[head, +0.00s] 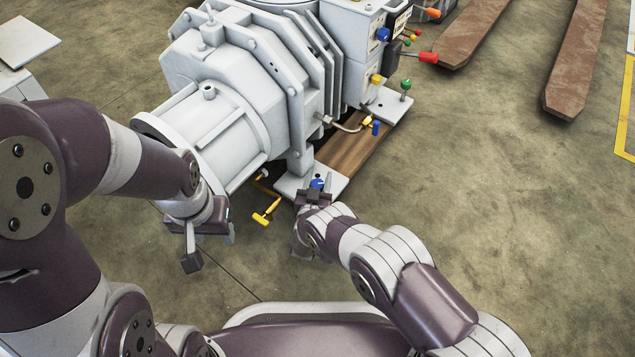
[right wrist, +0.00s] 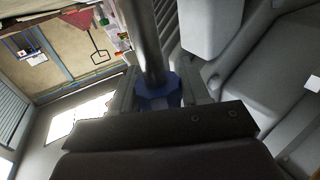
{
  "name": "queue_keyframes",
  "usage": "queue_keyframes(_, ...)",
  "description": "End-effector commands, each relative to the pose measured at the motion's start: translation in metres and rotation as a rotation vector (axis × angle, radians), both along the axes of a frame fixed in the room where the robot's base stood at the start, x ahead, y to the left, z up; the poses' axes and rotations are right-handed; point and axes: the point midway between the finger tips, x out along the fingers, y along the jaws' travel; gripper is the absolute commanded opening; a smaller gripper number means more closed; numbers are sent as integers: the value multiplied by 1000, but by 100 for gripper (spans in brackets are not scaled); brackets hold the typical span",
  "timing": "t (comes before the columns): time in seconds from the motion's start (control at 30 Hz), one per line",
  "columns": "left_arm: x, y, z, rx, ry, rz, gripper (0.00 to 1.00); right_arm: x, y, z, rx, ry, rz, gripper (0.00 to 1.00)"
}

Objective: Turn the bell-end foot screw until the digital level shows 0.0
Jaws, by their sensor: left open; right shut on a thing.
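A blue screw knob (head: 317,184) stands on the grey foot plate (head: 288,185) below the large grey vacuum pump (head: 215,115). My right gripper (head: 315,195) is shut on this knob. In the right wrist view the blue knob (right wrist: 157,92) sits between the two fingers, with a round metal shaft (right wrist: 148,40) running through it. My left gripper (head: 210,248) is open and empty, hanging over the floor left of the plate, apart from the pump. I cannot make out the digital level or any reading in either view.
A yellow handle (head: 264,216) sticks out between my two grippers. Another blue knob (head: 376,128) and a green knob (head: 405,84) are at the pump's right side. Rusty forks (head: 577,55) lie at the upper right. The floor (head: 500,210) on the right is clear.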

Motion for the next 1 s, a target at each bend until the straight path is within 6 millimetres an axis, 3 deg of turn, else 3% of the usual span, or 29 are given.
queue_keyframes(0.67, 0, 0, -7, 0, 0, 0, 49, 0, -1, 0, 1, 2, -60, 15)
queue_keyframes(0.7, 0, 0, -7, 0, 0, 0, 49, 0, -1, 0, 1, 1, -60, 52)
queue_keyframes(0.73, 0, 0, -7, 0, 0, 0, 49, 0, -1, 0, 1, 1, -60, 62)
queue_keyframes(0.77, 0, 0, -7, 0, 0, 0, 49, 0, -1, 0, 1, 1, -60, 67)
queue_keyframes(1.0, 0, 0, -7, 0, 0, 0, 49, 0, -1, 0, 0, 1, -60, 67)
